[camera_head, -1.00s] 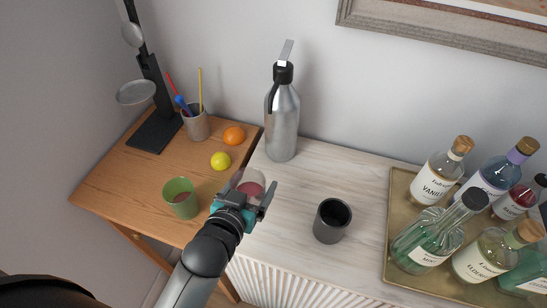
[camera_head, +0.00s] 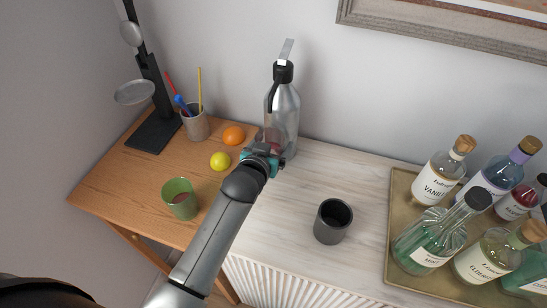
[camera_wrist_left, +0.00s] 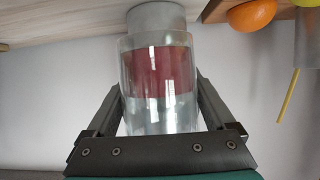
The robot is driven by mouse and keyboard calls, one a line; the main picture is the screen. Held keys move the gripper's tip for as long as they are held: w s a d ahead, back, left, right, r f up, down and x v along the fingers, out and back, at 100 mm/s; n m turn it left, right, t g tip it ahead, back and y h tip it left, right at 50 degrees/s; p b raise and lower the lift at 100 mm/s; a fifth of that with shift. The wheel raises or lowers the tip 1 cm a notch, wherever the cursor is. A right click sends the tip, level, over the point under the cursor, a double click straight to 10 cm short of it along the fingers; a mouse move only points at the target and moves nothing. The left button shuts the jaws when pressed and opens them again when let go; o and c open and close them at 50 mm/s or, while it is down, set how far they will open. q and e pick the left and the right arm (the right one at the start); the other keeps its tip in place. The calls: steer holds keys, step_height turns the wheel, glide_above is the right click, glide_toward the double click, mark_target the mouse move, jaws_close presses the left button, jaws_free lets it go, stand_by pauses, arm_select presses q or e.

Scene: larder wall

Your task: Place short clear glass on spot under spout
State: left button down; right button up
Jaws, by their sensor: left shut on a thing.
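A short clear glass with a dark red band of content or colour (camera_wrist_left: 158,75) stands between the fingers of my left gripper (camera_head: 268,153), which is shut on it. In the head view the glass is mostly hidden behind the gripper. The tall silver bottle (camera_head: 284,108), with a black cap and a lever on top, stands right behind the gripper. Its grey lower part shows beyond the glass in the left wrist view (camera_wrist_left: 157,17). I cannot make out a marked spot under a spout, nor whether glass and bottle touch. My right gripper is not in view.
A dark grey cup (camera_head: 332,221) stands on the pale cabinet top. A tray (camera_head: 398,190) holds several bottles at right. On the wooden table are a green cup (camera_head: 180,199), lemon (camera_head: 220,161), orange (camera_head: 234,136), pen cup (camera_head: 196,124) and black stand (camera_head: 155,128).

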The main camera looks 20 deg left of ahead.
arm_select(q)
steer(key=shift+f, duration=0.9)
steer(key=shift+w+f+b, duration=0.2)
steer(key=shift+f+b, duration=0.45)
steer(key=shift+f, duration=1.15)
jaws_free()
steer(key=shift+s+f, duration=0.1)
steer(key=shift+f, duration=0.1)
steer(key=shift+r, duration=0.2)
steer(key=p+v, duration=0.2)
steer(key=v, duration=1)
steer(key=shift+f, duration=0.15)
